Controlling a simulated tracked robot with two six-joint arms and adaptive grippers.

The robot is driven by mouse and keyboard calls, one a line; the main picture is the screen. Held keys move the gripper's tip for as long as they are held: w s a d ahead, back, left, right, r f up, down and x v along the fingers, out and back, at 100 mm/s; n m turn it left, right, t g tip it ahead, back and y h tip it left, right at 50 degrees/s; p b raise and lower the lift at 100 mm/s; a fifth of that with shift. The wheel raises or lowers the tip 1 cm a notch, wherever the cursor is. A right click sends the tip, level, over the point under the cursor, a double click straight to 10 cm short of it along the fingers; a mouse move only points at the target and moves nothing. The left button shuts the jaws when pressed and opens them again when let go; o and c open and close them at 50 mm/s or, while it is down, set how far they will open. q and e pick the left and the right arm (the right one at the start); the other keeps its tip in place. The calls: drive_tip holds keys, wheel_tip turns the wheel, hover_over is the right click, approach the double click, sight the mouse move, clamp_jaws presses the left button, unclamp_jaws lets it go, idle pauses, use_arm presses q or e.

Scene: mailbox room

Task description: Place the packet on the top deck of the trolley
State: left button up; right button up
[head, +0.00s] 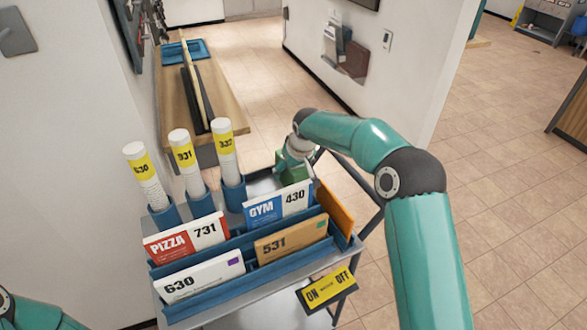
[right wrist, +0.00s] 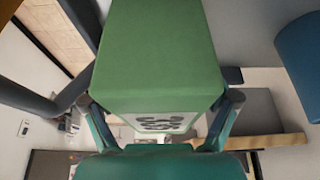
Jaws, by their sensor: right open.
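The packet is a green box (head: 293,173) with a white printed label, at the back right of the trolley's grey top deck (head: 258,186), behind the card rack. My right gripper (head: 291,158) is at the packet, partly covering it in the head view. In the right wrist view the packet (right wrist: 165,55) fills the space between the open fingers (right wrist: 160,115), one on each side. I cannot tell whether the packet's underside touches the deck. Only a piece of my left arm shows at the bottom left; its gripper is out of view.
A blue rack (head: 242,240) with numbered cards and several white tubes (head: 186,165) covers most of the deck. An ON/OFF sign (head: 327,290) is at the front right. A wooden bench (head: 228,108) with a blue tray (head: 184,50) stands behind. Open floor lies right.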

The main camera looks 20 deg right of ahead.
drive_tip(key=shift+r, duration=0.1)
drive_tip(key=v, duration=1.2)
drive_tip(key=shift+b, duration=0.35)
